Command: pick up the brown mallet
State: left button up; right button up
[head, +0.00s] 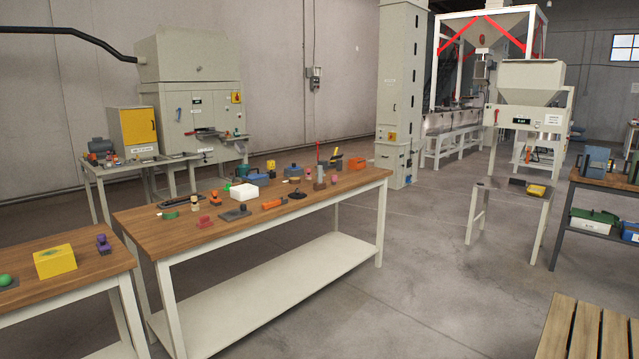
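I cannot make out the brown mallet for certain among the small items on the wooden-topped workbench (330,192) in the middle of the view. An upright grey-brown piece (320,178) stands towards the bench's right part, too small to identify. A flat brownish item (173,202) lies near the left back edge, also unclear. Neither of my grippers shows in the head view.
The bench also holds a white box (244,192), an orange tool (272,204) and a red block (205,222). A second bench with a yellow box (55,261) stands front left. A slatted wooden surface (585,332) is front right. Grey floor (430,270) between is clear.

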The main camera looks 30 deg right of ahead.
aim_at(321, 185)
jog(key=i+l+z, duration=0.15)
jog(key=i+l, duration=0.25)
jog(key=i+l+z, duration=0.2)
jog(key=i+l, duration=0.15)
jog(key=i, duration=0.2)
jog(key=i+l+z, duration=0.15)
jog(key=i+l, duration=0.15)
jog(key=i, duration=0.25)
jog(key=i+l+z, duration=0.15)
jog(key=i, duration=0.35)
jog(key=i+l+z, duration=0.2)
jog(key=i, duration=0.35)
jog(key=i+j+z, duration=0.25)
jog(key=i, duration=0.3)
jog(key=i+j+z, duration=0.25)
jog(key=i, duration=0.25)
